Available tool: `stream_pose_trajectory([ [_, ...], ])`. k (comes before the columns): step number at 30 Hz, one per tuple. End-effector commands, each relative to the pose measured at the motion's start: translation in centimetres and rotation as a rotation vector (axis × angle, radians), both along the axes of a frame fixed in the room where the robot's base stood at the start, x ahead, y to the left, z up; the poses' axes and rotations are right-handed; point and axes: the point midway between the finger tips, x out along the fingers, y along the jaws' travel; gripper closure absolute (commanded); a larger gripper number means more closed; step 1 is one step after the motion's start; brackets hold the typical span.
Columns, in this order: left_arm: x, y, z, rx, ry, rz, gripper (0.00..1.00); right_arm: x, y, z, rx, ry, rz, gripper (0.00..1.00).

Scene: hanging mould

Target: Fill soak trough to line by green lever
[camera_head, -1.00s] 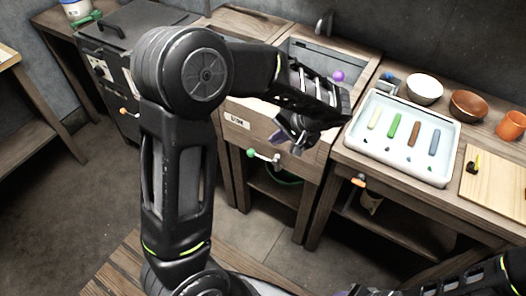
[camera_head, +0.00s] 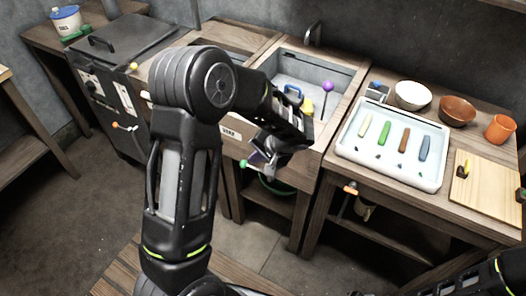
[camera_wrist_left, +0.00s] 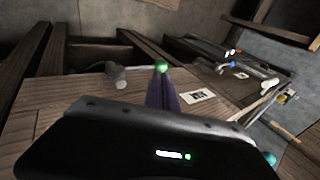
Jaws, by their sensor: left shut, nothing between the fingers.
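The soak trough is a grey basin (camera_head: 292,70) in a wooden unit, with a small label (camera_head: 231,132) on its front. The water level and fill line cannot be made out. The green lever's knob (camera_head: 243,163) is at the front of the unit; its rod is mostly hidden by my left gripper (camera_head: 265,160). That gripper is shut and empty, right beside the knob. In the left wrist view the green knob (camera_wrist_left: 161,66) shows at the tip of the purple fingers (camera_wrist_left: 163,95); touching or not, I cannot tell. My right gripper is not in view.
A purple knob (camera_head: 328,87) stands up in the basin, near blue and yellow items. An orange-knobbed lever (camera_head: 350,188) is on the right-hand bench. A white tray (camera_head: 345,151) with coloured bars and several bowls stand on it. A dark cabinet is at left.

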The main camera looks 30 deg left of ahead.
Motion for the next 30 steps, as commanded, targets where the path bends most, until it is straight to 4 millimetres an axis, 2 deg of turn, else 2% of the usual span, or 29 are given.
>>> stream_pose_trajectory([
  [3,0.1,1.2,-1.7,0.000,0.003,0.001,1.00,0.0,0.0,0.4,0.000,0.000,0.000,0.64],
  [9,0.4,2.4,-3.5,0.000,0.001,0.001,1.00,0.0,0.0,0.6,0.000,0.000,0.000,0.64],
  [30,0.5,2.8,-4.1,-0.032,-0.003,0.003,1.00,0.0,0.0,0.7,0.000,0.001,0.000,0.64],
])
